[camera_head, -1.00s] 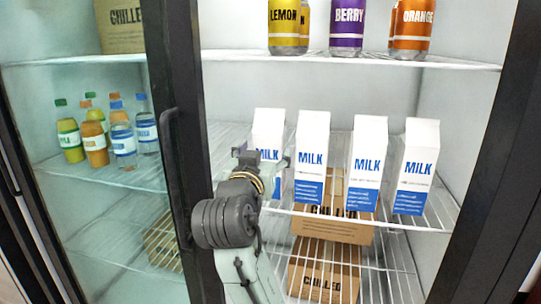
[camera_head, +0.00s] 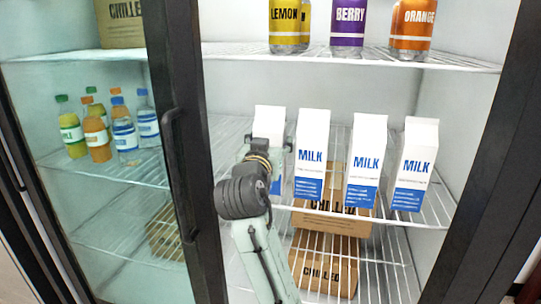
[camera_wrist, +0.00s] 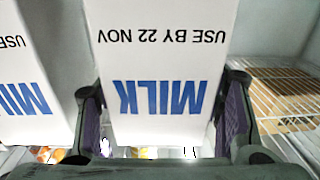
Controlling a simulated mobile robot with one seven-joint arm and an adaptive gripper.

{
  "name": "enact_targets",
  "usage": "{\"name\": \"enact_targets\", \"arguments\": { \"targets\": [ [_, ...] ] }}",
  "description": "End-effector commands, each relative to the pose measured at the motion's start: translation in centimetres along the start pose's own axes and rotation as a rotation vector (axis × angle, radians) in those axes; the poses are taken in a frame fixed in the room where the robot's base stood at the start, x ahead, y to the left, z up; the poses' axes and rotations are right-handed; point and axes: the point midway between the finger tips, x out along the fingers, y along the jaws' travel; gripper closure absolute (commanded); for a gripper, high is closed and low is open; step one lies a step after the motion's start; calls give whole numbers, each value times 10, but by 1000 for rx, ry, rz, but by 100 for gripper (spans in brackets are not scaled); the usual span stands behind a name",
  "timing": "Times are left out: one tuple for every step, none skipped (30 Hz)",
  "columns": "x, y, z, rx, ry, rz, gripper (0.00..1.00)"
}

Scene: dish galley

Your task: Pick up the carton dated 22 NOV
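The carton dated 22 NOV (camera_wrist: 160,60) is white with blue MILK lettering. It appears upside down in the wrist view and reads USE BY 22 NOV. In the head view it is the leftmost carton (camera_head: 269,118) on the middle shelf, upright and partly hidden by my gripper (camera_head: 268,148). In the wrist view my gripper (camera_wrist: 162,100) has one finger on each side of this carton. The fingers are spread wide and close to its sides; I cannot make out firm contact.
Another milk carton (camera_head: 312,150) stands close beside it, with two more (camera_head: 366,160) (camera_head: 413,165) to the right. The wire shelf (camera_head: 440,205) holds them. The black door frame (camera_head: 180,130) is left of my arm.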

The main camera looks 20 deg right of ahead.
Motion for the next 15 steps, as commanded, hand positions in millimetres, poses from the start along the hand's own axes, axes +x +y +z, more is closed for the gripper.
{"name": "enact_targets", "arguments": {
  "targets": [
    [0,0,0,0,0,0,46],
    [0,0,0,0,0,0,48],
    [0,0,0,0,0,0,50],
    [0,0,0,0,0,0,52],
    [0,0,0,0,0,0,54],
    [0,0,0,0,0,0,57],
    [0,0,0,0,0,0,59],
    [0,0,0,0,0,0,61],
    [0,0,0,0,0,0,64],
    [0,0,0,0,0,0,66],
    [0,0,0,0,0,0,68],
    [0,0,0,0,0,0,70],
    [0,0,0,0,0,0,72],
    [0,0,0,0,0,0,74],
    [0,0,0,0,0,0,77]
  ]
}}
